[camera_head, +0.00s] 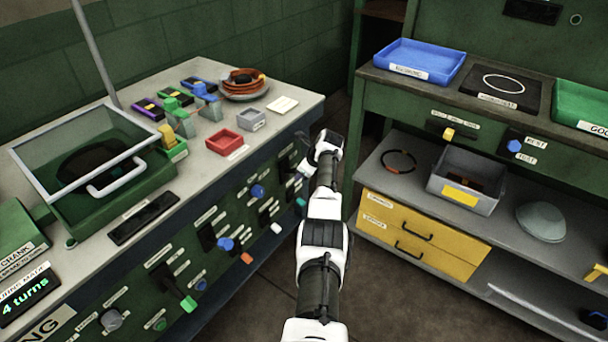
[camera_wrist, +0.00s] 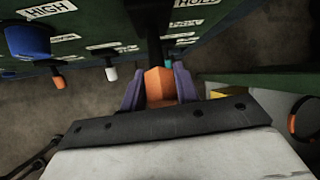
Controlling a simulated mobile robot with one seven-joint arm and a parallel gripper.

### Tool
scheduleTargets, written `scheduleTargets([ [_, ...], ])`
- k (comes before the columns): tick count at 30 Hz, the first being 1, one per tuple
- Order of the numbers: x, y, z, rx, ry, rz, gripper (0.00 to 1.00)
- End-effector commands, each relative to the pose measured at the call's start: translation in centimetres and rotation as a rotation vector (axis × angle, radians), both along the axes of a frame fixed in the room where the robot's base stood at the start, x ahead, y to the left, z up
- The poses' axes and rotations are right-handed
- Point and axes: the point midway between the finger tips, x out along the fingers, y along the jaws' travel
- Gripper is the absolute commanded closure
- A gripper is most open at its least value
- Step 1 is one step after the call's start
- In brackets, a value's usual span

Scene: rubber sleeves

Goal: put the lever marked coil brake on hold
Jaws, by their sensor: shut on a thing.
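My gripper (camera_wrist: 157,100) has its purple fingers closed on the orange handle (camera_wrist: 158,84) of a lever. The lever's dark stem runs up to the green panel. A label reading HOLD (camera_wrist: 197,2) is just right of this stem in the wrist view. Other small labels by the lever are too small to read, so I cannot tell which one says coil brake. In the head view my gripper (camera_head: 304,168) is at the far right end of the bench front, and the held handle is hidden there.
A teal handle (camera_wrist: 168,64), a white handle (camera_wrist: 111,73) and another orange handle (camera_wrist: 57,80) hang nearby. A blue knob (camera_wrist: 27,40) sits beside a HIGH label. The shelf unit (camera_head: 405,200) stands right of my arm, with a narrow floor gap between.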

Motion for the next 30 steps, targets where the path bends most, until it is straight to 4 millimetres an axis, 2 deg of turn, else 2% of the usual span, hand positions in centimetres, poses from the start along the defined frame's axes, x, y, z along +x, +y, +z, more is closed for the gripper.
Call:
scheduleTargets([
  [17, 0.07, 0.05, 0.20, -0.028, 0.020, 0.000, 1.00],
  [18, 0.07, 0.06, 0.21, -0.028, 0.020, 0.000, 0.66],
  [21, 0.08, 0.07, 0.23, -0.027, 0.019, 0.001, 0.52],
  [23, 0.09, 0.08, 0.22, -0.027, 0.019, 0.001, 0.48],
  [30, 0.09, 0.09, 0.25, -0.027, 0.018, 0.000, 0.48],
])
